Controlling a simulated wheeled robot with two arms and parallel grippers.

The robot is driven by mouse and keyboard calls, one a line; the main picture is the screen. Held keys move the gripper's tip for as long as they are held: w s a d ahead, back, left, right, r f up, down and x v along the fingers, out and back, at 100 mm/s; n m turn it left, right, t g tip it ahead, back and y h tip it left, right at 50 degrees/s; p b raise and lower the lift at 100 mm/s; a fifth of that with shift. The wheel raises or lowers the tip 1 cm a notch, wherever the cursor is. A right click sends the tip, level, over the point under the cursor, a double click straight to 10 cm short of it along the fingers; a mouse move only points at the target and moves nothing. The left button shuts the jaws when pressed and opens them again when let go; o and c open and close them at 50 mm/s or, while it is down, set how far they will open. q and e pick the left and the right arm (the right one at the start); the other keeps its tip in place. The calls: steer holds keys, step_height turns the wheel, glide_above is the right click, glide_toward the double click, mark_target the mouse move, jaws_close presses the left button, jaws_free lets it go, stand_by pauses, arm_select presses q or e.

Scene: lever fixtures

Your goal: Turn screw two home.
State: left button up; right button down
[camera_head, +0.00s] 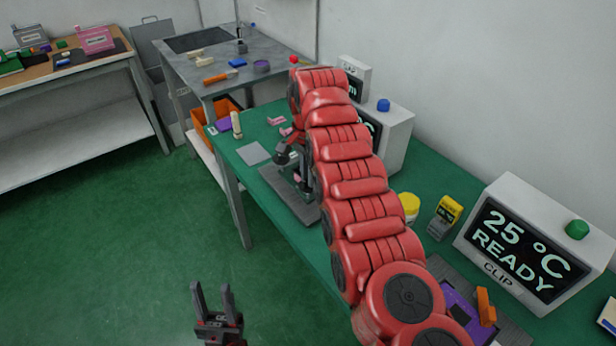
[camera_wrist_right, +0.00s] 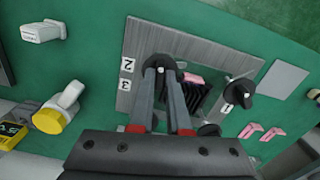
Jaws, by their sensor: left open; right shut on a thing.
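Another black knob (camera_wrist_right: 240,92) stands by label 1. A dark finned block with a pink piece (camera_wrist_right: 194,79) sits between them. In the head view the plate (camera_head: 287,193) is partly hidden by my red right arm. My left gripper (camera_head: 213,300) is open and empty above the floor, away from the bench.
A display box reading "25 °C READY" (camera_head: 525,245) stands at the bench's right. A yellow-and-black device (camera_head: 445,216) and yellow-capped bottle (camera_head: 410,203) stand near my right arm. Small pink pieces (camera_wrist_right: 262,132) and a grey square (camera_wrist_right: 283,79) lie beside the plate.

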steer(key=m, duration=0.2)
steer(key=shift+m, duration=0.4)
steer(key=m, duration=0.2)
steer(key=shift+m+p, duration=0.35)
steer(key=shift+m, duration=0.05)
steer(key=m+p, duration=0.1)
steer(key=m, duration=0.4)
steer(key=shift+m, duration=0.3)
steer(key=c, duration=0.9)
jaws_free()
